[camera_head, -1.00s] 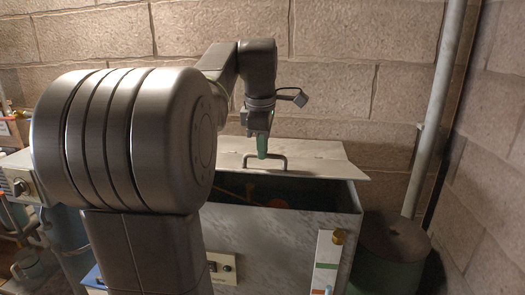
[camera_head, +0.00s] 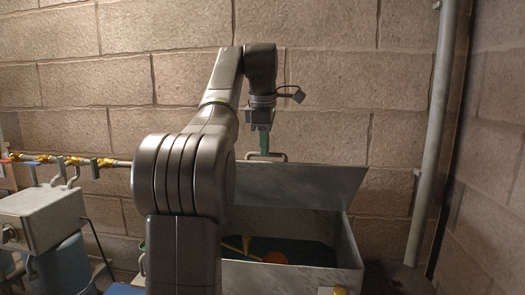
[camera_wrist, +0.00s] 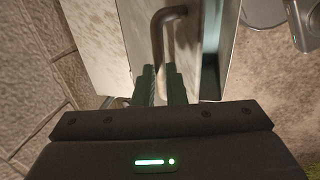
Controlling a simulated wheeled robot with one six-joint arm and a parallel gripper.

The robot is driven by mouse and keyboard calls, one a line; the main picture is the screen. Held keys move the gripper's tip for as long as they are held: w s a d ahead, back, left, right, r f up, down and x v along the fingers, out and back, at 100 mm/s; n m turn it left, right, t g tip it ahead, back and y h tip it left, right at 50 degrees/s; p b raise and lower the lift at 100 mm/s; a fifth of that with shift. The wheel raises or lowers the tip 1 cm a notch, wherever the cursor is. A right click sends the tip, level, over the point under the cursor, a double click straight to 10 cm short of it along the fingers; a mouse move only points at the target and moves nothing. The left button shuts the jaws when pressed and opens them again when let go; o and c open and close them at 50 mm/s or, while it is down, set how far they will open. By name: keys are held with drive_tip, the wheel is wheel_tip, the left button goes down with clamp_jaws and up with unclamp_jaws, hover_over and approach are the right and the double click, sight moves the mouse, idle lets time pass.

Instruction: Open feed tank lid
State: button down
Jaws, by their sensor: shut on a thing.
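The feed tank (camera_head: 352,247) is a grey metal box, and its lid (camera_head: 315,184) is tilted up and back toward the wall, so the dark inside shows. A bar handle (camera_head: 278,155) sits near the lid's raised edge. My gripper (camera_head: 264,150) is shut on this handle, with its green fingers pointing down. In the wrist view the fingers (camera_wrist: 160,85) close around the end of the curved handle (camera_wrist: 168,14). Inside the tank are an orange round thing (camera_head: 275,257) and a yellow rod (camera_head: 236,248), partly hidden by my arm.
A block wall (camera_head: 330,60) stands close behind the lid. A vertical pipe (camera_head: 431,150) rises to the right of the tank. At the left are a grey metal box (camera_head: 45,217) and brass pipe fittings (camera_head: 70,161).

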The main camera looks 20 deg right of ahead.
drive_tip(key=shift+w+d+f, duration=0.25)
drive_tip(key=shift+w+f, duration=0.25)
drive_tip(key=c, duration=1.9)
unclamp_jaws()
drive_tip(key=o, duration=0.4)
drive_tip(key=shift+w+d+f, duration=0.2)
drive_tip(key=shift+w+d, duration=0.1)
drive_tip(key=shift+w, duration=0.15)
drive_tip(key=shift+w+d+f, duration=0.2)
drive_tip(key=shift+w+d, duration=0.05)
drive_tip(key=shift+w, duration=0.15)
drive_tip(key=shift+s+a+r, duration=0.15)
drive_tip(key=shift+s+r, duration=0.15)
